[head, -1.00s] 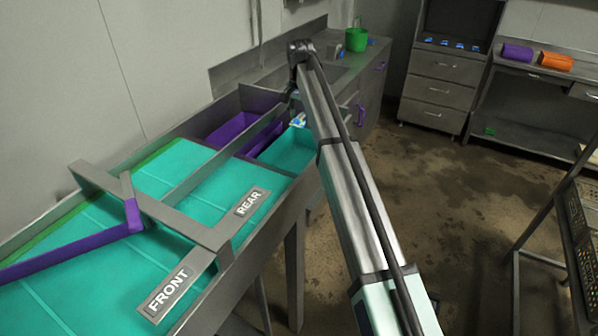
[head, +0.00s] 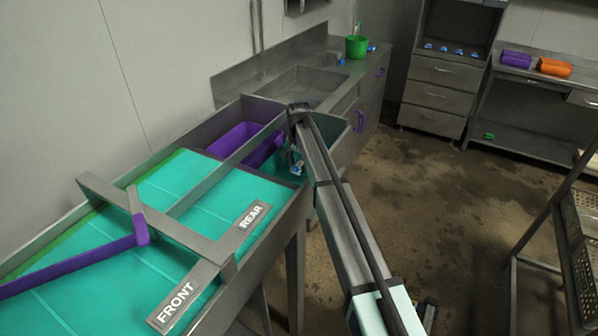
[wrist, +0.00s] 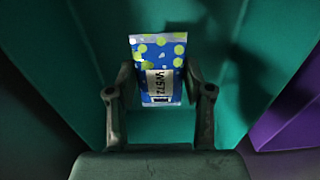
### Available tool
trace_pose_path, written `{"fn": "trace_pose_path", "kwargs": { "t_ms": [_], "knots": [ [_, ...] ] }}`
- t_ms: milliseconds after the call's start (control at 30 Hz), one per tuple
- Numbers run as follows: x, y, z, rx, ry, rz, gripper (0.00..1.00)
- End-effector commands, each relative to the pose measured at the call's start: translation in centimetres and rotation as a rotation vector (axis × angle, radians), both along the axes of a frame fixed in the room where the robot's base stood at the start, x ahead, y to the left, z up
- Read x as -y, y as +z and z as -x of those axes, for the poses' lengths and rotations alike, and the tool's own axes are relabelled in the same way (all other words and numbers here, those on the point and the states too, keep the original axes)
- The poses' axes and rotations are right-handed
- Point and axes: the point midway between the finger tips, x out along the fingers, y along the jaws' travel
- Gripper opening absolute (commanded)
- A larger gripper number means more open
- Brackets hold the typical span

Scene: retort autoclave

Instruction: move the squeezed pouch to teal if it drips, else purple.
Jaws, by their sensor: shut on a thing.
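My gripper (wrist: 160,105) is shut on a blue pouch (wrist: 163,52) with lime-green dots and a white label bearing dark print. The pouch stands upright between the two fingers. In the wrist view, teal bin walls (wrist: 235,95) surround it, and the purple bin (wrist: 292,115) lies to the right. In the head view, the pouch (head: 298,169) shows small beside my arm, at the teal bin (head: 336,130), which is mostly hidden. The purple bin (head: 232,137) is just left of it. No drip can be made out on the pouch.
A sloped teal chute (head: 190,190) with a purple diverter bar (head: 80,262) and FRONT and REAR signs lies at left. A metal sink counter (head: 310,88) holding a green bucket (head: 356,46) stands behind. A rack (head: 570,210) stands at right; the floor between is open.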

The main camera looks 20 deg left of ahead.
Motion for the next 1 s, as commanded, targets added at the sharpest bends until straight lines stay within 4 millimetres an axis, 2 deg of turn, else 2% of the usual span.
{"fn": "trace_pose_path", "kwargs": {
  "t_ms": [367, 767, 800, 833, 1000],
  "knots": [
    [0.0, -4.0, 0.0, -0.001, 0.0, 0.001, 0.17],
    [0.0, -4.6, 0.0, 0.0, 0.0, 0.0, 0.17],
    [0.0, -4.5, 0.0, 0.0, 0.0, 0.0, 0.65],
    [0.0, -4.5, 0.0, 0.0, 0.0, 0.0, 0.76],
    [0.0, -4.5, 0.0, 0.0, 0.0, 0.0, 0.76]
  ]
}}
